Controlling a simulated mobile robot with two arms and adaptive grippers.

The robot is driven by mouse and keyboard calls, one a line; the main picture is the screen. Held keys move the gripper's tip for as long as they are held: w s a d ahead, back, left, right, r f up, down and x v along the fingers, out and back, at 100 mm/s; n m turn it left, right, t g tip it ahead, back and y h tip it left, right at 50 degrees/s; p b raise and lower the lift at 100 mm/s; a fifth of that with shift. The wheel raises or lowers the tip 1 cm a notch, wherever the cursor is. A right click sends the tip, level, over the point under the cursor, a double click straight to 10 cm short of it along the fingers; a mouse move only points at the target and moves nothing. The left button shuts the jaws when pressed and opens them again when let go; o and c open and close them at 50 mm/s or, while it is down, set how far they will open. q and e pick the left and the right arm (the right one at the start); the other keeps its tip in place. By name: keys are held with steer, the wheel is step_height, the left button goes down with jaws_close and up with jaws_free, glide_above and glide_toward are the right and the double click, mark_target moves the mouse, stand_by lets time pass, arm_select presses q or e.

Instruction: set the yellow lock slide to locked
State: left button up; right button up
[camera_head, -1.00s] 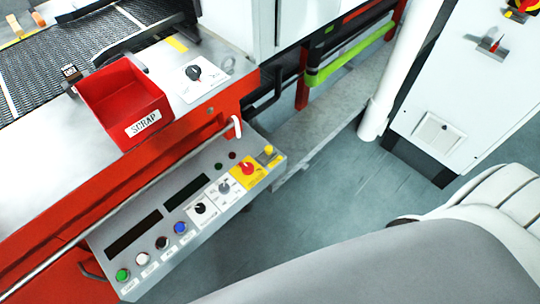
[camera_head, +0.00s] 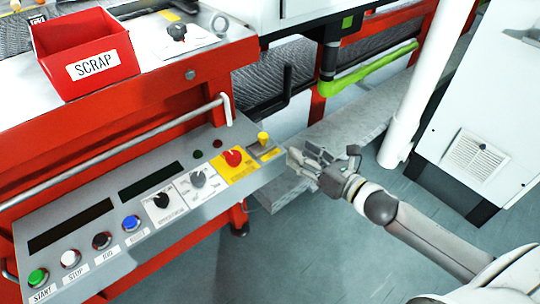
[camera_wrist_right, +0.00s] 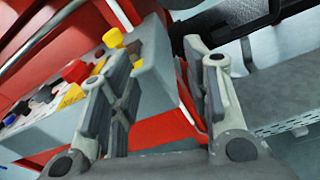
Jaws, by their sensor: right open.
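The yellow lock slide (camera_head: 263,139) is a small yellow knob in a slot at the right end of the grey control panel (camera_head: 143,163), beside the red rotary knob on its yellow plate. It also shows in the right wrist view (camera_wrist_right: 113,38), just beyond the left-hand finger. My right gripper (camera_head: 296,160) is open and empty, a little right of the panel's end and apart from the slide. In the right wrist view its two fingers (camera_wrist_right: 157,55) stand apart, with the panel's end corner behind them. My left gripper is not in view.
The red knob (camera_head: 233,157), grey and black selectors and several push buttons share the panel. A red scrap bin (camera_head: 88,50) stands on the machine above it. A metal rail (camera_head: 120,148) runs behind the panel. A white pipe (camera_head: 418,90) and cabinet stand at right.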

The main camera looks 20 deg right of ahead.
mark_target(266, 138)
steer(key=s+a+r+n+y+b, duration=0.2)
steer(key=a+r+n, duration=0.1)
steer(key=n, duration=0.2)
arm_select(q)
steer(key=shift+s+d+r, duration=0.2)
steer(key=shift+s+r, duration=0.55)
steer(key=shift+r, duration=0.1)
arm_select(e)
steer(key=shift+a+x, duration=0.15)
steer(key=shift+x, duration=2.55)
steer(key=shift+a+x, duration=0.1)
steer(key=shift+x, duration=2.6)
steer(key=shift+s+r, duration=0.1)
steer(key=shift+r, duration=0.05)
jaws_close()
